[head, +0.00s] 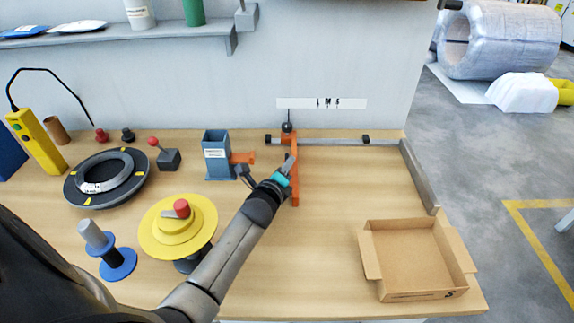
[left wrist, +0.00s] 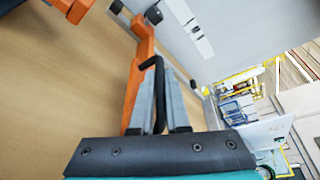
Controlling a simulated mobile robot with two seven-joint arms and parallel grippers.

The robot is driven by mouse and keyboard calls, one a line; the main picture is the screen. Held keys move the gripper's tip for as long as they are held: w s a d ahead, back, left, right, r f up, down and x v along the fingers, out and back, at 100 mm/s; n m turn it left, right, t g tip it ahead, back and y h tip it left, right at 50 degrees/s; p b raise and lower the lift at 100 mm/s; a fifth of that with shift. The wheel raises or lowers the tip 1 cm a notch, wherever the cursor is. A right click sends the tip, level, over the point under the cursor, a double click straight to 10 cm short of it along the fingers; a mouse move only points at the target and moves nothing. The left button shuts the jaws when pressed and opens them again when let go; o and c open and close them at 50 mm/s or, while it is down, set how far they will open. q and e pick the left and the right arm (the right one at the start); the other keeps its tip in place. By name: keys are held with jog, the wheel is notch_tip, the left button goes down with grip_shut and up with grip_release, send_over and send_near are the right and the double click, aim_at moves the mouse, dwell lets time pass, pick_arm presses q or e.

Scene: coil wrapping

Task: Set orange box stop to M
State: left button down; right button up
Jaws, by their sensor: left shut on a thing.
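The orange box stop (head: 295,190) is a long orange bar running forward over the table from a rail (head: 345,141) along the back wall. A black knob (head: 287,127) with a thin upright pin tops its rear end. A white label strip (head: 352,103) on the wall carries small letters that seem to read L, M, S. The stop's pin stands left of these letters, near the strip's left end. My left gripper (head: 285,174) is at the bar. In the left wrist view my left gripper (left wrist: 160,98) is shut on the stop's black handle (left wrist: 155,66), beside the orange bar. My right gripper is out of view.
An open cardboard box (head: 418,258) stands at the front right. A blue-grey dispenser (head: 217,155) with an orange part stands left of the stop. A yellow reel (head: 160,225) and a dark ring turntable (head: 90,188) stand further left.

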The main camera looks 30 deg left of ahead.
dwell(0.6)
pick_arm(q)
jog(key=w+d+b, duration=0.1)
jog(key=w+d, duration=0.1)
jog(key=d, duration=0.1)
jog(key=w+d+b, duration=0.2)
jog(key=d, duration=0.2)
jog(key=w+d+b, duration=0.1)
jog(key=w+d, duration=0.1)
jog(key=d, duration=0.2)
jog(key=shift+w+d+f+b, duration=0.1)
jog(key=shift+w+b, duration=0.25)
jog(key=shift+w, duration=0.05)
jog(key=c, duration=1.2)
grip_release()
jog(key=shift+s, duration=0.45)
jog(key=p+v, duration=0.3)
jog(key=v, duration=1.1)
jog(key=shift+s+r+p, duration=0.2)
jog(key=shift+r+p, duration=0.05)
jog(key=shift+p, duration=0.05)
jog(key=shift+d, duration=0.1)
